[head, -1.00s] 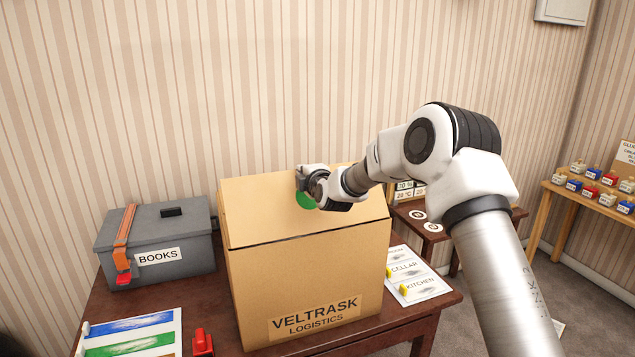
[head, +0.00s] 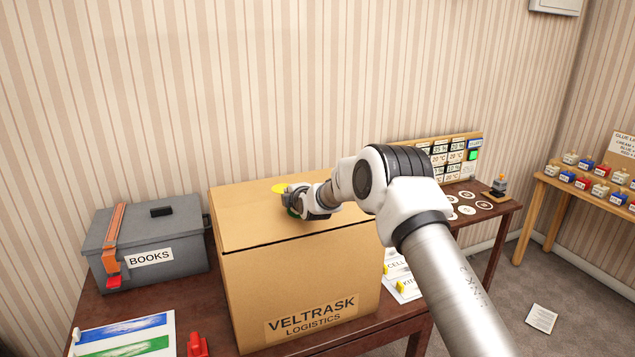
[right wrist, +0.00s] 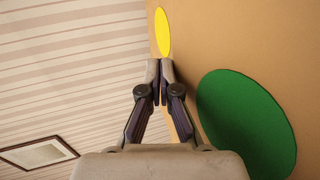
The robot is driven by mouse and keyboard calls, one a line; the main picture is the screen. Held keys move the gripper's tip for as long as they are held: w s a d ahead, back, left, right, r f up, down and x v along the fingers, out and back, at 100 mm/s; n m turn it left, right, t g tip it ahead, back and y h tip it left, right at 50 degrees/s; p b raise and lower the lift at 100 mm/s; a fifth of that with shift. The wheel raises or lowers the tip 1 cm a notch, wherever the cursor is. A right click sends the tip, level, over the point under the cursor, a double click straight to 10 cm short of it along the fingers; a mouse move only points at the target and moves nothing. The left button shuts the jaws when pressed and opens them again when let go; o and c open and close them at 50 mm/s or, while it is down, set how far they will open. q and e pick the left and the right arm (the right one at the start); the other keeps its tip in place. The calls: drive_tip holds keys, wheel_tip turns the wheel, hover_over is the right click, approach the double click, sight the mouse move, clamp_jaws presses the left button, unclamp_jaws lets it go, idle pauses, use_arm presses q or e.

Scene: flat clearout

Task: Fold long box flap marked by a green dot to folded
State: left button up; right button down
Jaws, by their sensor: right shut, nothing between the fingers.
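The cardboard box (head: 300,280) marked VELTRASK LOGISTICS stands on the table, and a dark crease runs along its top front edge. The long flap (head: 245,220) leans back low over the box top, close to flat; I cannot tell if it lies fully flat. Its green dot (head: 292,212) is mostly hidden by my right gripper (head: 288,199) in the head view, but shows large in the right wrist view (right wrist: 246,125). A yellow dot (head: 279,188) lies just beyond the gripper. My right gripper is shut and empty, at the flap by the dots. My left gripper is not in view.
A grey BOOKS case (head: 150,245) stands close left of the box. A red object (head: 197,345) and a striped sheet (head: 125,337) lie in front of it. Label cards (head: 403,282) lie right of the box.

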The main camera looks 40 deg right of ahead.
drive_tip(key=shift+w+f+g, duration=0.1)
drive_tip(key=shift+f+g, duration=0.4)
drive_tip(key=shift+f, duration=0.15)
drive_tip(key=shift+p, duration=0.3)
